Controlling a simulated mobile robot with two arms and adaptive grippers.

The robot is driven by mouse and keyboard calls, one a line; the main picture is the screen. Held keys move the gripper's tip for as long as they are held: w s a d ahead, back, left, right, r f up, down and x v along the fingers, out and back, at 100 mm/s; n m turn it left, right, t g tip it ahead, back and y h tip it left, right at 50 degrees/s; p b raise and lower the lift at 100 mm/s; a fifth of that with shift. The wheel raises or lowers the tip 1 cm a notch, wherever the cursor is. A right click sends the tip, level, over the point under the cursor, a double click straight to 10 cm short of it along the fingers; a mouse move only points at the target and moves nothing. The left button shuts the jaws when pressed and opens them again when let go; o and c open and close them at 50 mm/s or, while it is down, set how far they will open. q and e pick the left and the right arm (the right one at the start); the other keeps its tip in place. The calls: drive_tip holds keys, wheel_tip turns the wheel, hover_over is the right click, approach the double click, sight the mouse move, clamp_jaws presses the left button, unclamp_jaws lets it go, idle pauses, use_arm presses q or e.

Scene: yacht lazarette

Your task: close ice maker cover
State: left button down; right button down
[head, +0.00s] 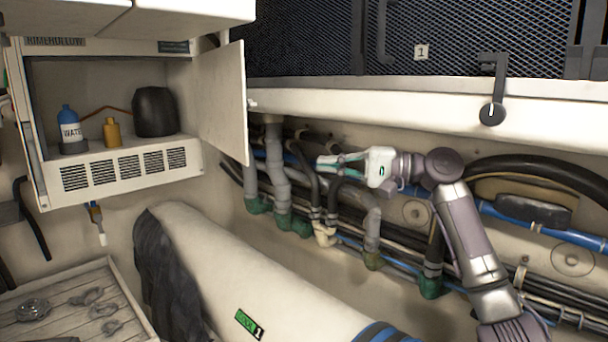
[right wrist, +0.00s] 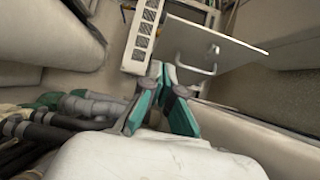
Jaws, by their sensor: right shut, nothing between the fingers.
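The ice maker (head: 115,165) is a white box at the upper left, with a vented grille along its lower front. Its cover (head: 222,103) is a flat pale panel on the box's right side and stands open, so the inside shows. In the right wrist view the cover (right wrist: 195,45) has a small handle (right wrist: 212,57), and the vented front of the ice maker (right wrist: 140,38) lies to its left. My right gripper (head: 320,163) is shut and empty, to the right of the cover and apart from it. It points left toward the ice maker. My left gripper is out of view.
A blue water bottle (head: 70,128), a yellow bottle (head: 111,132) and a dark round container (head: 154,111) stand inside. Grey pipes (head: 275,175) and hoses run behind my right arm. A large white cylinder (head: 235,270) lies below. Some free air separates gripper and cover.

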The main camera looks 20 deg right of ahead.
drive_tip(key=s+a+p+x, duration=0.1)
drive_tip(key=p+x, duration=0.4)
drive_tip(key=x, duration=0.8)
drive_tip(key=shift+s+a, duration=0.35)
drive_tip(key=shift+s, duration=0.15)
